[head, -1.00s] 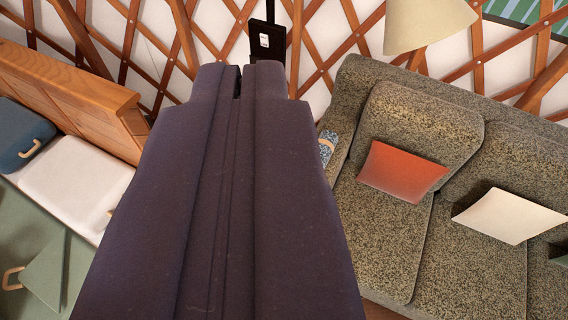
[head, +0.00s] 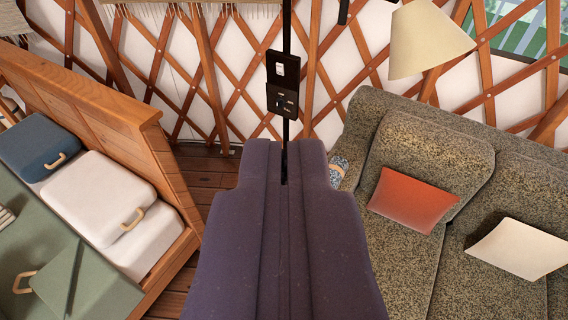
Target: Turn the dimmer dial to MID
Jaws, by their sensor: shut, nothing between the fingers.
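The dimmer dial (head: 281,101) looks like a small dark knob on a black wall plate (head: 291,109), fixed to a thin black upright post. Its pointer and any MID marking are too small to read. My gripper (head: 284,158) is the large dark purple shape rising from the bottom centre. It is shut and empty, with only a narrow slit between the fingers. Its tips show just below the dial's plate in the picture, apart from the dial. How far they are from it in depth, I cannot tell.
Another black plate with a white switch (head: 291,69) sits just above the dial. A speckled sofa (head: 400,265) with a red cushion (head: 413,199) fills the right, under a cream lampshade (head: 428,38). A wooden bench (head: 110,92) with cases stands left. Wooden floor (head: 205,175) shows between.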

